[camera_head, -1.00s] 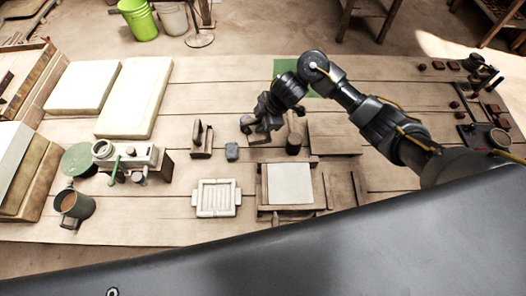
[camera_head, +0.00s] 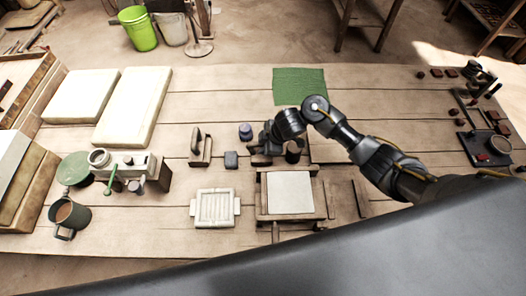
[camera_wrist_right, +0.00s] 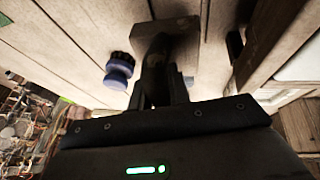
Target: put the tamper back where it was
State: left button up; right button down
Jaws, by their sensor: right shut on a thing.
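My right gripper (camera_head: 264,147) is shut on the tamper, a brown wooden block (camera_head: 261,160) largely hidden behind the gripper in the head view. In the right wrist view, the wooden block (camera_wrist_right: 172,38) shows just beyond the dark fingers (camera_wrist_right: 163,85), which close on its handle. I cannot tell whether the block touches the table. A small blue knobbed thing (camera_head: 245,131) stands to the left of the gripper; it also shows in the right wrist view (camera_wrist_right: 118,72). My left gripper is not in view.
A dark cylinder (camera_head: 293,153) stands close right of the gripper. A framed press with a white slab (camera_head: 289,192) lies in front. A wooden float (camera_head: 200,147), a grey block (camera_head: 231,160) and a pale mould (camera_head: 215,208) are left. The green mat (camera_head: 300,86) behind is bare.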

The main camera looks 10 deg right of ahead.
notch_tip(320, 180, down, 4)
jog(key=shift+r, duration=0.25)
jog(key=c, duration=1.3)
grip_release()
jog(key=shift+s, duration=0.1)
jog(key=p+v, duration=0.2)
jog(key=v, duration=1)
jog(key=shift+r, duration=0.15)
jog(key=shift+a, duration=0.15)
